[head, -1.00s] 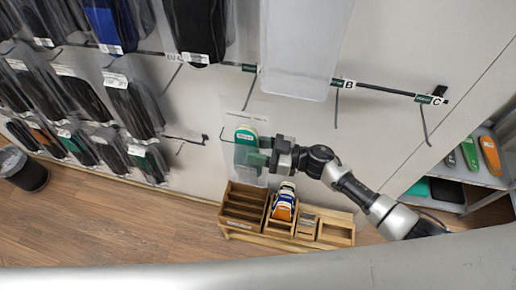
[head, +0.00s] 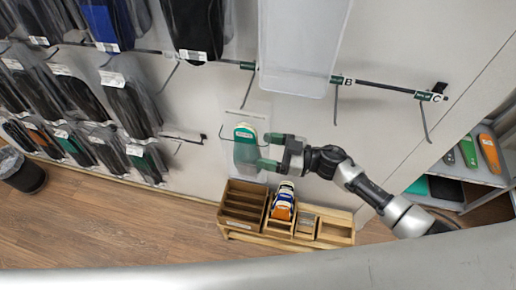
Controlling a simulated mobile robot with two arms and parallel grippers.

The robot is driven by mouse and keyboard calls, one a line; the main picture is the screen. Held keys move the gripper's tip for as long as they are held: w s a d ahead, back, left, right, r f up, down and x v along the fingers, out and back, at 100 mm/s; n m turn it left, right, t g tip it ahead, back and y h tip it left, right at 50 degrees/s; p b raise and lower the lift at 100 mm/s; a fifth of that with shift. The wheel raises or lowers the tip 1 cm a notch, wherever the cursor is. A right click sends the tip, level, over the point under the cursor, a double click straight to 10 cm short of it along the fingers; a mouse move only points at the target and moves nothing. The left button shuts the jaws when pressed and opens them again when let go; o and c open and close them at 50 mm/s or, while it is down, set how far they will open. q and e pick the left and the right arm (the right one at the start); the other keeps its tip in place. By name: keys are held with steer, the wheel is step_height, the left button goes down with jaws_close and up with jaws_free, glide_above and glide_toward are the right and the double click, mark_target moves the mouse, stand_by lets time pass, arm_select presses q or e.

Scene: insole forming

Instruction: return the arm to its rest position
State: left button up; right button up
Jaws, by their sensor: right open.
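My right gripper (head: 271,151) is open, with its two green fingers apart and pointing left. Its arm comes in from the lower right. Just left of the fingertips a clear pack with a green insole (head: 245,146) hangs against the wall under a wire hook. The fingertips lie close to the pack's right edge; I cannot tell whether they touch it. My left gripper is not in view.
A wooden organizer (head: 243,205) with several compartments stands below the gripper. Empty hooks hang from the rail (head: 385,88) at the right. Packed insoles (head: 131,103) fill the left wall. A shelf (head: 484,175) stands far right, a bin (head: 22,171) far left.

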steer(key=b+v, duration=0.2)
steer(key=v, duration=0.5)
steer(key=w+d+f+m+t+h, duration=0.1)
steer(key=d+f+m+t+h, duration=0.25)
steer(key=f, duration=0.35)
steer(key=w+d+f+m+t+h, duration=0.1)
steer(key=d+f+m+t+h, duration=0.25)
steer(key=f, duration=0.35)
steer(key=s+d+f+m+g+h, duration=0.1)
steer(key=s+d+f+m+h, duration=0.2)
steer(key=f, duration=0.5)
steer(key=s+d+f+g+h, duration=0.1)
steer(key=s+d+f+h, duration=0.1)
steer(key=s+f+h, duration=0.45)
steer(key=s+a+f+m+g, duration=0.1)
steer(key=s+f+g, duration=0.3)
steer(key=s+f, duration=0.4)
steer(key=s+f+m+g, duration=0.1)
steer(key=s+f+g, duration=0.4)
steer(key=s, duration=1.6)
step_height(320, 180, down, 3)
steer(key=shift+s+a+f+g+h, duration=0.1)
steer(key=shift+s+a+g+h, duration=0.2)
steer(key=shift+s+a+h, duration=0.1)
